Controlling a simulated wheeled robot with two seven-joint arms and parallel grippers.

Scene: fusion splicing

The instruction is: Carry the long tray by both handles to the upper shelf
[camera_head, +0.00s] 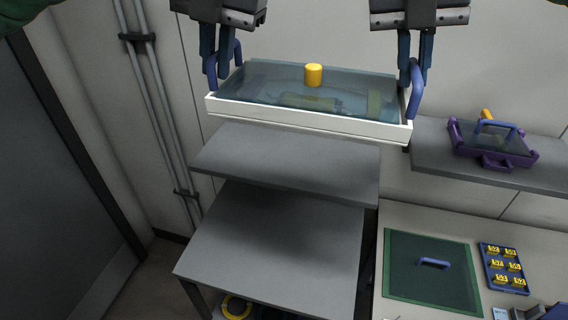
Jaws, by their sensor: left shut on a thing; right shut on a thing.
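The long tray (300,118) is white-walled with a bluish see-through top, and a yellow cylinder (313,75) stands upright on it. It has a blue handle at each end. My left gripper (222,72) is shut on the left handle (212,66). My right gripper (412,72) is shut on the right handle (415,94). The tray looks roughly level, in front of and above the grey upper shelf (290,160); the gap between them is hard to judge. The upper shelf's visible surface is bare.
A lower grey shelf (275,245) below is empty. At right, a wall shelf (430,160) holds a purple tray (490,145) with a blue handle. Below it, a bench carries a green mat (420,285) and a blue rack of yellow pieces (503,268). Wall pipes (160,100) run at left.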

